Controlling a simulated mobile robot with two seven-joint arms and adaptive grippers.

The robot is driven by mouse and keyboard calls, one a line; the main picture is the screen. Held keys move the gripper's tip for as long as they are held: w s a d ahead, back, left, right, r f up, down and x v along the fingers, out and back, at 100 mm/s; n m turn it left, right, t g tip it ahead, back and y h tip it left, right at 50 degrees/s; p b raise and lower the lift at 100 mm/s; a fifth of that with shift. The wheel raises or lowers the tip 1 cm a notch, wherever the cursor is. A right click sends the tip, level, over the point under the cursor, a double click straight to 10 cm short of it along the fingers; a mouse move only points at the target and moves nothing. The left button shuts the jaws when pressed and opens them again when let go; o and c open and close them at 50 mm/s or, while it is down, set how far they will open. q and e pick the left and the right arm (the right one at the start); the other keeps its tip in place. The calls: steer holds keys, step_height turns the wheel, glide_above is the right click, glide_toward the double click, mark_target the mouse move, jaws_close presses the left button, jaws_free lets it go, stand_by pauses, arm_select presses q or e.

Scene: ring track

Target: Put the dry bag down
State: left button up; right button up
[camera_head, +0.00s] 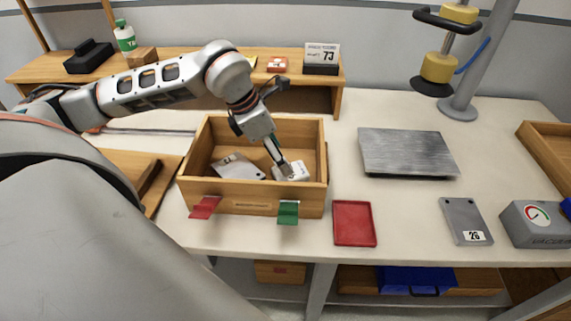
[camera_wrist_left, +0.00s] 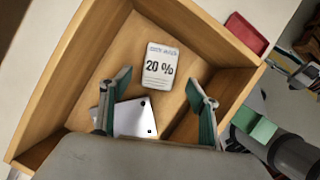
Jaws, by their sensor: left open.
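A white packet printed "20 %" (camera_wrist_left: 160,67), which looks like the dry bag, lies face up on the floor of the wooden box (camera_head: 232,202). In the head view the packet (camera_head: 299,171) is in the right part of the box, partly hidden by my left gripper (camera_head: 284,170). My left gripper reaches down into the box. In the left wrist view its fingers (camera_wrist_left: 158,78) are spread wide with nothing between the pads, and the packet lies just beyond the tips.
A grey metal plate (camera_head: 240,168) lies in the box's left part. Red (camera_head: 205,207) and green (camera_head: 288,211) tabs stick out in front. A red tray (camera_head: 354,223), a steel plate (camera_head: 408,152) and a plate marked 26 (camera_head: 463,218) lie to the right, with bare table between.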

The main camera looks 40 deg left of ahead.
arm_select(q)
steer(key=v, duration=0.5)
steer(key=shift+s+r, duration=0.1)
steer(key=shift+r, duration=0.2)
